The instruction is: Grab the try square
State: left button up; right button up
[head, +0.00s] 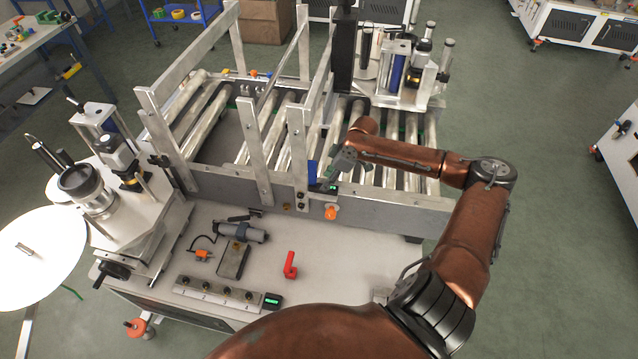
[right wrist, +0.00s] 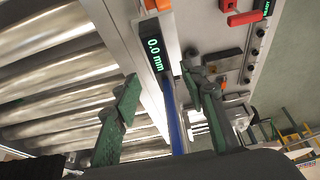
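A narrow blue bar (head: 312,172) stands at the front rail of the roller conveyor. It looks like part of the try square, but I cannot make out its full shape. In the right wrist view the blue bar (right wrist: 174,128) runs between my two green fingers, with a gap on each side. My right gripper (head: 343,160) is just right of the bar in the head view. In the wrist view my right gripper (right wrist: 160,80) is open, its fingers apart. A black display reading 0.0 mm (right wrist: 154,47) sits beside the bar. My left gripper is out of view.
Metal guide rails (head: 250,150) stand over the conveyor rollers (head: 385,165), close to my right gripper. An orange knob (head: 331,212) is on the front rail. The plate's right side is fairly clear.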

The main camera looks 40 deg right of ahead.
aim_at(314, 187)
jog(key=x, duration=0.3)
jog(key=shift+a+f, duration=0.2)
jog(key=shift+f, duration=0.05)
jog(key=shift+w+f, duration=0.2)
jog(key=shift+f, duration=0.05)
jog(key=shift+a, duration=0.1)
jog(key=c, duration=0.5)
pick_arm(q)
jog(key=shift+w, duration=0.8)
pick_arm(e)
grip_shut()
jog(key=shift+r, duration=0.1)
